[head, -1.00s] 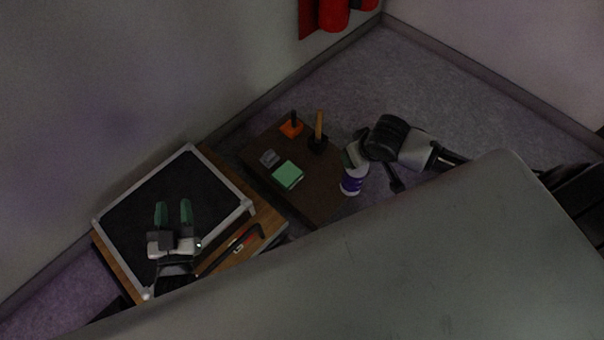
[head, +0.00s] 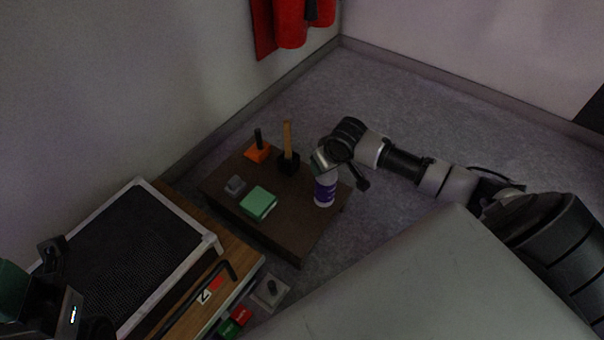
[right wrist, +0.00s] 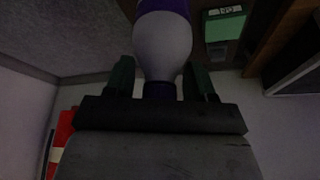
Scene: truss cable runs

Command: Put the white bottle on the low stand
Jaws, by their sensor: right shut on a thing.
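The white bottle (head: 325,189) has a purple label and is upright. My right gripper (head: 322,161) is shut on its upper end. In the right wrist view the bottle (right wrist: 163,45) sits between the green fingers of that gripper (right wrist: 160,82). The low stand (head: 287,236) is a dark brown low table. The bottle appears over its right part; I cannot tell whether its base touches the top. My left gripper (head: 30,285) is cut off at the left edge, so its opening is unclear.
On the stand are an orange block with black handle (head: 257,150), a wooden-handled tool (head: 288,155), a grey piece (head: 235,185) and a green box (head: 258,203). A wooden table (head: 222,240) holds a black framed panel (head: 130,260) and a hex key (head: 190,295). Red gear hangs on the wall (head: 288,22).

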